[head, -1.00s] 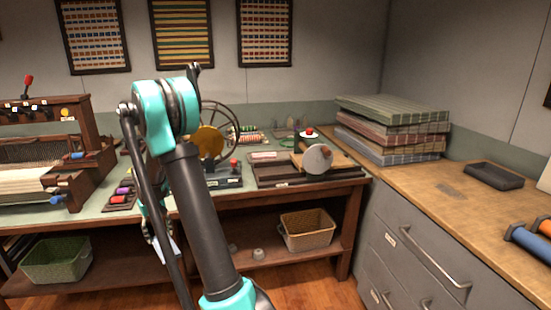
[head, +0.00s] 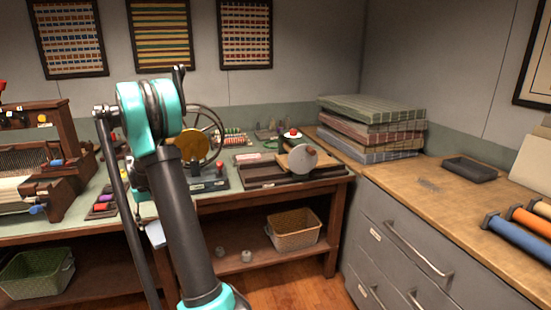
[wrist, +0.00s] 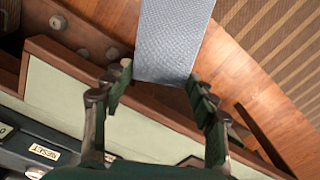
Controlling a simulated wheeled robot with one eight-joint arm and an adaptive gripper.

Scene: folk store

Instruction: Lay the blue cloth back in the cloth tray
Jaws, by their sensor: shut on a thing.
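My gripper (wrist: 160,80) is shut on the blue cloth (wrist: 172,40), a pale blue-grey textured piece that stretches away from the fingertips in the wrist view. In the head view a small pale part of the cloth (head: 155,234) shows beside my arm, in front of the workbench; my arm hides the gripper there. A shallow dark tray (head: 470,170) lies on the wooden counter at the right, well away from the cloth. It looks empty, and I cannot tell for sure that it is the cloth tray.
A stack of folded fabrics (head: 372,128) stands in the corner, left of the dark tray. Coloured rolls (head: 520,238) lie at the counter's right edge. Grey drawers (head: 410,250) are below. The workbench holds a loom (head: 40,165) and a wheel device. The counter's middle is mostly clear.

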